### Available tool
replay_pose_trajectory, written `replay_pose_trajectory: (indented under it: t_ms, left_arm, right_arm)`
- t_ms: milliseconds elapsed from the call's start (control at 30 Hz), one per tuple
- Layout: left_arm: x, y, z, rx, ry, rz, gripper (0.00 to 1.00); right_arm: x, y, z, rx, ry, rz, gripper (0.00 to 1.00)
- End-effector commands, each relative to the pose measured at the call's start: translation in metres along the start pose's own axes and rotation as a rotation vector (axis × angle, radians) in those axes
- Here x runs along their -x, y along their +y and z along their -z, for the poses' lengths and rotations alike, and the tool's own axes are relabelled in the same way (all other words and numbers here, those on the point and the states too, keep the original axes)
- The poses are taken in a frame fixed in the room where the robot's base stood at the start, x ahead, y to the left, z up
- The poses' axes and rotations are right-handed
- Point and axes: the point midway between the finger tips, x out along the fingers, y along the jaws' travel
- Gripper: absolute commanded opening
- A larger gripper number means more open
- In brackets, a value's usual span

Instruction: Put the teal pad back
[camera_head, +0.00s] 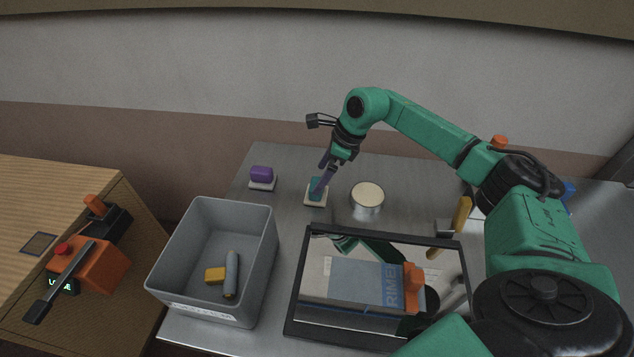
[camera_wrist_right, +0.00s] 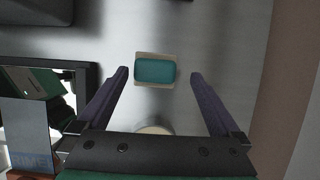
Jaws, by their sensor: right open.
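The teal pad (camera_head: 314,184) sits on a small beige base (camera_head: 316,203) on the grey table, near its back edge. In the right wrist view the teal pad (camera_wrist_right: 155,71) lies on the beige base (camera_wrist_right: 155,84), whose rim shows around it. My right gripper (camera_head: 322,182) points down over the pad with its purple fingers spread. In its wrist view the fingertips (camera_wrist_right: 160,74) appear on either side of the pad, with a gap on each side. One finger partly covers the pad in the head view. My left gripper is out of view.
A purple pad (camera_head: 261,173) on a similar base stands left of the teal one. A round tin (camera_head: 367,199) stands close on the right. A grey bin (camera_head: 181,263) and a black-framed reflective panel (camera_head: 297,311) lie in front. An orange device (camera_head: 102,269) stands on the wooden table.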

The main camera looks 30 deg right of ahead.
Motion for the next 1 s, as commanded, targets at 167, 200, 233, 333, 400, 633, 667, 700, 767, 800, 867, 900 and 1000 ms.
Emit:
replay_pose_trajectory:
  t_ms: [167,200,233,333,400,633,667,700,767,800,867,900,1000]
  left_arm:
    - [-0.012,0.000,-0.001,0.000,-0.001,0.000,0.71]
    - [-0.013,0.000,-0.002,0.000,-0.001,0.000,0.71]
    - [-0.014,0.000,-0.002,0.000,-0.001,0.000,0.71]
    - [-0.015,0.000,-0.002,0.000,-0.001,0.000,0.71]
    - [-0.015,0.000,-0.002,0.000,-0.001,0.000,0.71]
    - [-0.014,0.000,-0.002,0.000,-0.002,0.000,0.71]
    - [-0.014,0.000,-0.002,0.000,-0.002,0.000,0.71]
    - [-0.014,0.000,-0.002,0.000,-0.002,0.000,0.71]
    - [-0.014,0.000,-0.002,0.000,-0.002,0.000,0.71]
    - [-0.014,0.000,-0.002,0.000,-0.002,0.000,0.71]
    - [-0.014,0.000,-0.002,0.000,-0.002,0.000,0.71]
    - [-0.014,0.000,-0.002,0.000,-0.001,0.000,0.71]
    - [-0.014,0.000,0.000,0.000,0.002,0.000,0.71]
  right_arm:
    - [0.048,-0.001,0.001,-0.001,-0.002,0.004,1.00]
    - [0.057,-0.001,0.001,-0.001,-0.002,0.004,1.00]
    - [0.063,-0.001,0.000,0.000,-0.003,0.005,1.00]
    - [0.077,0.000,0.000,-0.001,-0.001,0.002,1.00]
    - [0.082,0.000,0.000,0.000,-0.001,0.001,1.00]
    - [0.083,0.000,0.000,0.000,-0.001,0.000,1.00]
    - [0.083,0.000,0.000,0.000,-0.001,0.000,1.00]
    - [0.082,0.000,0.000,0.000,-0.001,0.000,1.00]
    - [0.082,0.000,0.000,0.000,-0.001,0.000,1.00]
    - [0.082,0.000,0.000,-0.001,-0.001,0.000,1.00]
    - [0.082,0.000,0.000,0.000,-0.001,0.000,1.00]
    - [0.082,0.000,0.000,0.000,-0.001,0.000,1.00]
    - [0.082,0.000,0.000,0.000,-0.001,0.000,1.00]
